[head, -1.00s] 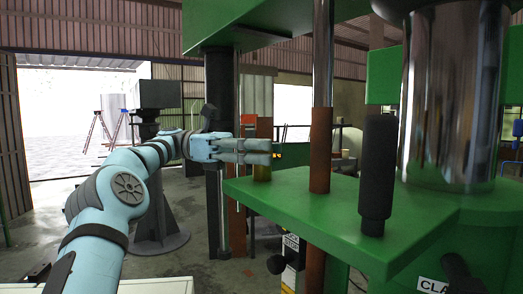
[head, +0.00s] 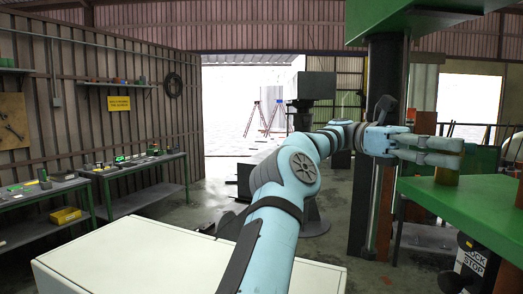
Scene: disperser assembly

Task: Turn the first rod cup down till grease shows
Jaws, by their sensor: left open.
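My left gripper (head: 456,151) reaches in from the left at the near-left corner of the green machine table (head: 480,200). Its fingers point right and are open. A short brass-coloured cylinder (head: 447,177), which looks like the rod cup, shows just below the fingers on the green table. The fingers hide its upper part, so I cannot tell whether they are around it or only in front of it. A brown upright piece (head: 426,122) shows above the gripper. No grease can be made out. My right gripper is out of view.
A dark column (head: 385,75) stands just behind my left wrist. A lockout sign (head: 472,258) and a black knob (head: 450,281) sit below the green table. A white-topped surface (head: 150,262) lies at the front. Workbenches (head: 130,167) line the left wall. Open floor lies between.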

